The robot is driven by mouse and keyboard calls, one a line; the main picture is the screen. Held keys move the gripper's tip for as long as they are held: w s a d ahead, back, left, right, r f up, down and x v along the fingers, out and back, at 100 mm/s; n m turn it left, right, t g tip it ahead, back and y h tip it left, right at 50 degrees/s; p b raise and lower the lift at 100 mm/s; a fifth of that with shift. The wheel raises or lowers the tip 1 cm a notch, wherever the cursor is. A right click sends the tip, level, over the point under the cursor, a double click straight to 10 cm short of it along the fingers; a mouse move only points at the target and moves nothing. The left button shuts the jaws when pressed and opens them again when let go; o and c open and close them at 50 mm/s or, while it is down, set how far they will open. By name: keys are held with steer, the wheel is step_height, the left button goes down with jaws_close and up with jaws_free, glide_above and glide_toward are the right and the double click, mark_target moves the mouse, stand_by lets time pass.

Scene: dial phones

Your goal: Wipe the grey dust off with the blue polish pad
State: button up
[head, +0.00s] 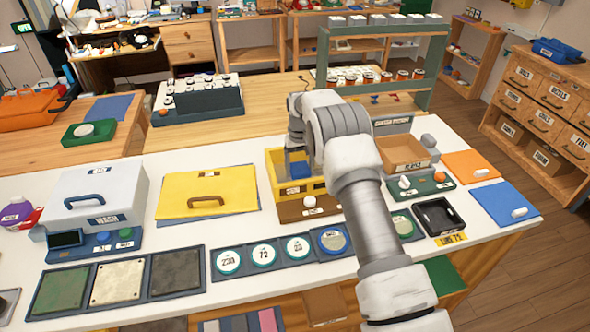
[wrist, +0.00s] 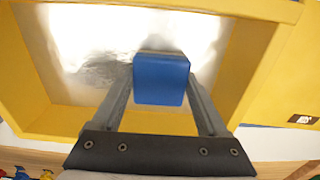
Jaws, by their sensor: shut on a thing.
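My gripper (wrist: 160,92) is shut on the blue polish pad (wrist: 161,78), with one finger on each side of it. The pad is inside a yellow open box (wrist: 258,70) with a shiny metal floor. A grey dust smear (wrist: 103,70) lies on that floor just left of the pad, and part of it may be hidden behind the pad. In the head view the pad (head: 300,170) shows within the yellow box (head: 315,188), partly behind my arm. I cannot tell whether the pad touches the floor.
A yellow lidded case (head: 206,188) stands left of the box, and a brown open bin (head: 405,152) stands to its right. Round dial plates (head: 262,253) and a black tray (head: 437,217) lie toward the front. A green shelf (head: 380,33) stands behind.

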steer(key=shift+w+d+f+b, duration=0.1)
steer(key=shift+w+d+b, duration=0.1)
steer(key=shift+d, duration=0.8)
steer(key=shift+w+d+f+b, duration=0.1)
steer(key=shift+w+d+b, duration=0.1)
steer(key=shift+d, duration=0.75)
steer(key=shift+w+d+r+b, duration=0.1)
steer(key=shift+w+d, duration=0.1)
steer(key=shift+d, duration=0.8)
steer(key=shift+w+d+b, duration=0.1)
steer(key=shift+w+d, duration=0.1)
steer(key=shift+d, duration=0.8)
steer(key=shift+w+d+r+b, duration=0.1)
steer(key=shift+w+d, duration=0.1)
steer(key=shift+d, duration=0.8)
steer(key=shift+w+d+f, duration=0.1)
steer(key=shift+w+d, duration=0.05)
steer(key=shift+d, duration=0.65)
steer(key=shift+w+d+f, duration=0.1)
steer(key=shift+w+d, duration=0.05)
steer(key=shift+d, duration=0.6)
steer(key=shift+r, duration=0.1)
steer(key=shift+a, duration=0.1)
